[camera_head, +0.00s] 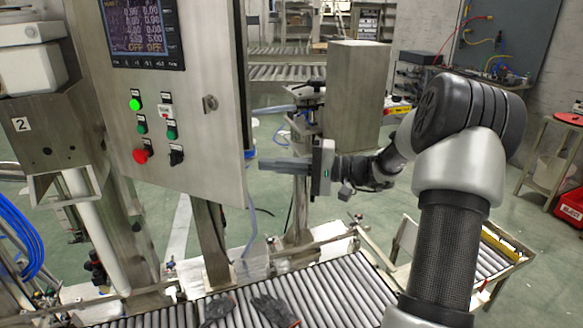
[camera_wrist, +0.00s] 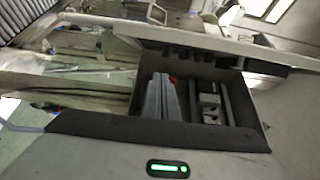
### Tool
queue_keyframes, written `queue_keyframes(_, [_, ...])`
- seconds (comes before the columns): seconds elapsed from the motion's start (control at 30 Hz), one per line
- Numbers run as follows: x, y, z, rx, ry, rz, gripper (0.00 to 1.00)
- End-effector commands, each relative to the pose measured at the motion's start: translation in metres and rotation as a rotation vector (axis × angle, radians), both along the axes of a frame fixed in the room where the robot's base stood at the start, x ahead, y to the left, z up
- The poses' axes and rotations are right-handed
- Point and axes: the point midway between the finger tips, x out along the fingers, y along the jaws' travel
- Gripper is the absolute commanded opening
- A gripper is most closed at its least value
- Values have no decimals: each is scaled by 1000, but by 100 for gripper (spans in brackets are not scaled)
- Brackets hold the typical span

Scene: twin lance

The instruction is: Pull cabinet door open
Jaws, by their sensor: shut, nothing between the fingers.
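The metal cabinet (camera_head: 222,45) stands at the left in the head view. Its front door (camera_head: 190,85) carries a screen, several buttons and a small lock (camera_head: 210,103) near its right edge. The fingers are shut and empty. They look apart from the cabinet, but the depth is hard to judge.
A roller conveyor (camera_head: 330,295) with dark gloves (camera_head: 275,311) on it runs below. A tall metal box (camera_head: 355,95) stands behind my gripper.

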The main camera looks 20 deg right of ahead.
Motion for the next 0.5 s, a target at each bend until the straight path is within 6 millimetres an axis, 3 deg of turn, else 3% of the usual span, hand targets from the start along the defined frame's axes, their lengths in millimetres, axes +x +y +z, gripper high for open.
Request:
queue_keyframes(0.1, [9, 22, 0, 0, 0, 3, 0])
queue_keyframes(0.2, [-6, 31, 0, 0, 1, 0, 0])
queue_keyframes(0.5, [-20, 44, 0, 0, 1, 0, 0])
